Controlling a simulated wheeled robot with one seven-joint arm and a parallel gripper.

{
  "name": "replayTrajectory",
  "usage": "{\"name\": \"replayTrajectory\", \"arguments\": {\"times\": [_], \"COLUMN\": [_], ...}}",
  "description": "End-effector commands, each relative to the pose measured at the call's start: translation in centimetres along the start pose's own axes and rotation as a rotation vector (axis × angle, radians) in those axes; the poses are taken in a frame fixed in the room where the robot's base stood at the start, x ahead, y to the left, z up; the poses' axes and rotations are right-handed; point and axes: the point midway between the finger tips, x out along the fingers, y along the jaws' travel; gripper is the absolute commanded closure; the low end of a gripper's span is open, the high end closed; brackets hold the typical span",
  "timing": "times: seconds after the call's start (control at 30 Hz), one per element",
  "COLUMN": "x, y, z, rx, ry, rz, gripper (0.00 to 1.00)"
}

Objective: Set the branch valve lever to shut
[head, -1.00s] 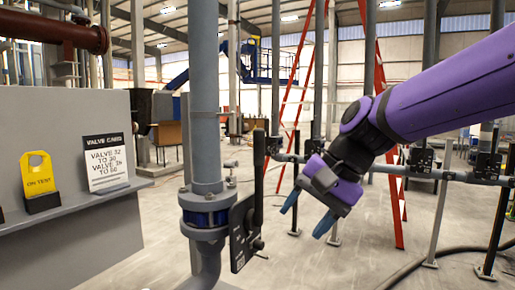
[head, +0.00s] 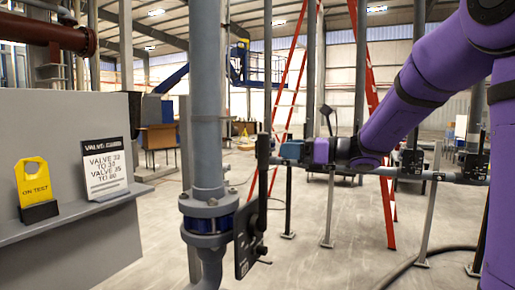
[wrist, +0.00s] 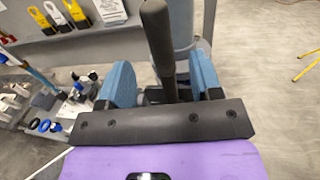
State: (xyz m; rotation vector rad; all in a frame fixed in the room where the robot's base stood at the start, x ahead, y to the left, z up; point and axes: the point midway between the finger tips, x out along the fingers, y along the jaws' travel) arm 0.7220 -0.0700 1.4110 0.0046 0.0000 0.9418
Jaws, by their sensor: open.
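The branch valve (head: 209,222) sits on the grey vertical pipe, with a blue band between its flanges. Its black lever (head: 262,170) stands upright, in line with the pipe, beside a dark plate (head: 246,240). My gripper (head: 281,153) is level, pointing left, with its blue fingertips right by the lever's upper part. In the wrist view the lever (wrist: 160,45) stands in the gap between the two blue fingers (wrist: 163,85), which are apart. I cannot tell whether either finger touches it.
A grey panel (head: 60,130) with a shelf at left carries a yellow "ON TEST" tag (head: 33,183) and a valve card (head: 104,168). Other piping with dark valves (head: 410,163) runs behind on the right. A red ladder (head: 290,100) stands further back.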

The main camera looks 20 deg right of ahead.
Motion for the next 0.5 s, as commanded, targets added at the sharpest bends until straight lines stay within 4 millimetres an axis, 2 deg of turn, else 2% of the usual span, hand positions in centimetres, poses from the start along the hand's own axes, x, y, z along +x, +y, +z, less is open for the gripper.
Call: {"name": "replayTrajectory", "arguments": {"times": [0.3, 0.5], "x": [5.6, 8.2], "y": [0.1, 0.1], "z": [-0.1, 0.0], "rx": [0.000, -0.001], "ry": [0.001, 0.001], "rz": [0.004, 0.003], "gripper": [0.41, 0.41]}}
